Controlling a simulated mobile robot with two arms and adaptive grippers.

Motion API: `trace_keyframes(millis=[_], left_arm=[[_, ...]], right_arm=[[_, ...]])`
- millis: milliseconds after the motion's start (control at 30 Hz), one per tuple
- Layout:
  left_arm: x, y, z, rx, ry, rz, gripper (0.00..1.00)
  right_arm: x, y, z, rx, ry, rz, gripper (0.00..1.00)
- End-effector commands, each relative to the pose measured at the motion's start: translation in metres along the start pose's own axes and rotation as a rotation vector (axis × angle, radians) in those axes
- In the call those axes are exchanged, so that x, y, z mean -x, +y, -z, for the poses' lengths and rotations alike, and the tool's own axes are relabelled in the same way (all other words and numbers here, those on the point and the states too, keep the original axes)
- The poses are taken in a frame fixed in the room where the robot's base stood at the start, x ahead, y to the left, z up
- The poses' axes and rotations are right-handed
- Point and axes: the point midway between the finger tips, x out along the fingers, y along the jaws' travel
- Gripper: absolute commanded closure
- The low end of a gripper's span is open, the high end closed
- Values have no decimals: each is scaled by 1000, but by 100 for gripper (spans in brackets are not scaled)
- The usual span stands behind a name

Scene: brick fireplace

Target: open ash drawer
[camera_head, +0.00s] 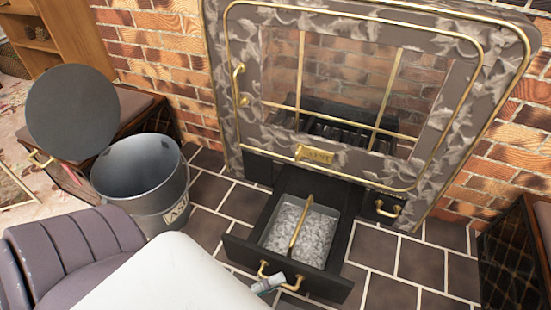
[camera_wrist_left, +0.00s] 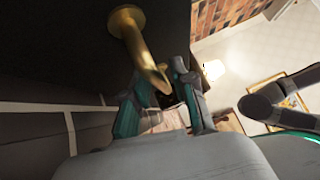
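The black ash drawer (camera_head: 237,245) under the fireplace stands pulled out toward me. A metal pan of grey ash (camera_head: 300,228) with a brass bar across it sits inside. The drawer's brass handle (camera_head: 296,283) is on its front face and shows large in the left wrist view (camera_wrist_left: 128,24). My left gripper (camera_head: 270,284) is at the left part of this handle. In the left wrist view its fingers (camera_wrist_left: 164,82) lie on either side of the brass, close against it. My right gripper does not show in the head view.
A metal ash bucket (camera_head: 140,165) with its round lid (camera_head: 72,110) raised stands left of the drawer. A second brass handle (camera_head: 388,208) is on the fireplace base. Dark boxes stand on both sides. Tiled floor (camera_head: 400,262) is clear right of the drawer.

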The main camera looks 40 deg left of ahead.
Motion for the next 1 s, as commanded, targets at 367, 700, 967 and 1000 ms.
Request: trace_keyframes(millis=[367,700,967,1000], left_arm=[[3,0,0,0,0,0,63],[63,1,0,1,-1,-4,63],[108,1,0,0,-1,-2,63],[112,0,0,0,0,-1,63]], right_arm=[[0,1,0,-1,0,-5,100],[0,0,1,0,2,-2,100],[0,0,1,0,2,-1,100],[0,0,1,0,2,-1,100]])
